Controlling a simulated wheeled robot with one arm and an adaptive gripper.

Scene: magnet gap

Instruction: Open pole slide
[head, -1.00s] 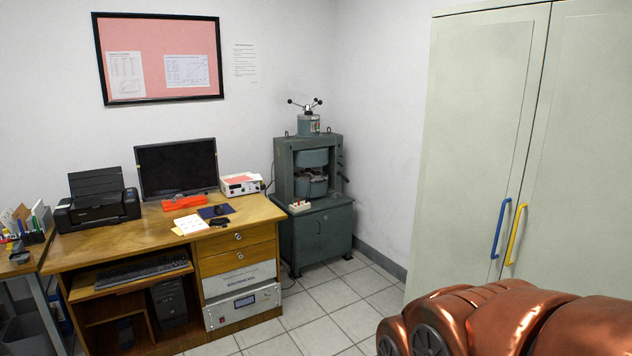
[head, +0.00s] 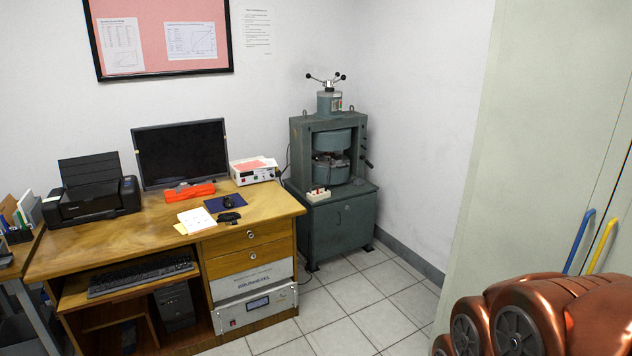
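The magnet (head: 331,186) is a grey-green floor-standing machine in the corner, right of the desk. Between its upper round pole (head: 333,141) and lower pole (head: 331,170) there is a gap with dark parts in it, too small to make out. A handwheel with several dark knobs (head: 327,82) tops it. Small dark handles (head: 367,161) stick out on its right side. A pole slide cannot be told apart for certain. My gripper is not in view; only copper-coloured parts of my arm show at bottom right.
A wooden desk (head: 130,244) with monitor (head: 181,153), printer (head: 91,193) and a white power unit (head: 255,171) stands left of the magnet. A tall pale cabinet (head: 540,130) with blue and yellow handles is on the right. Tiled floor (head: 375,305) lies free between them.

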